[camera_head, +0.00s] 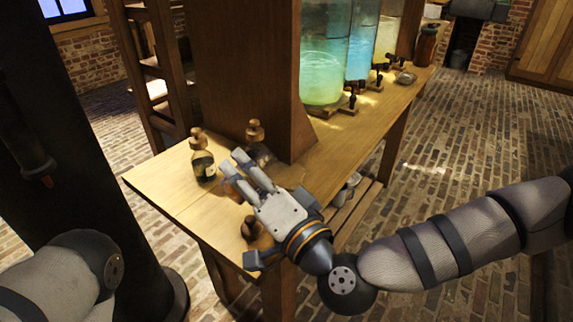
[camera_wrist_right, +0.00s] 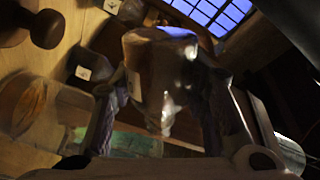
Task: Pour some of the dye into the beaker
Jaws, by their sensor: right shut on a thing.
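My right gripper (camera_head: 233,163) reaches over the near end of the wooden table. In the right wrist view its fingers (camera_wrist_right: 165,100) are shut on a brownish, see-through glass vessel (camera_wrist_right: 160,65). I cannot tell whether this is the dye bottle or the beaker. In the head view the fingers mostly hide it. A stoppered glass bottle with a label (camera_head: 203,165) stands left of the gripper. Another stoppered bottle (camera_head: 255,133) stands behind the fingers. A brown bottle (camera_head: 252,232) is partly hidden beside the gripper's body. I cannot pick out a separate beaker. My left gripper is out of view.
Large glass jars of green (camera_head: 323,75) and blue liquid (camera_head: 361,50) with taps stand farther along the table (camera_head: 345,125). A thick wooden post (camera_head: 245,65) rises right behind the bottles. The table's near left corner is bare.

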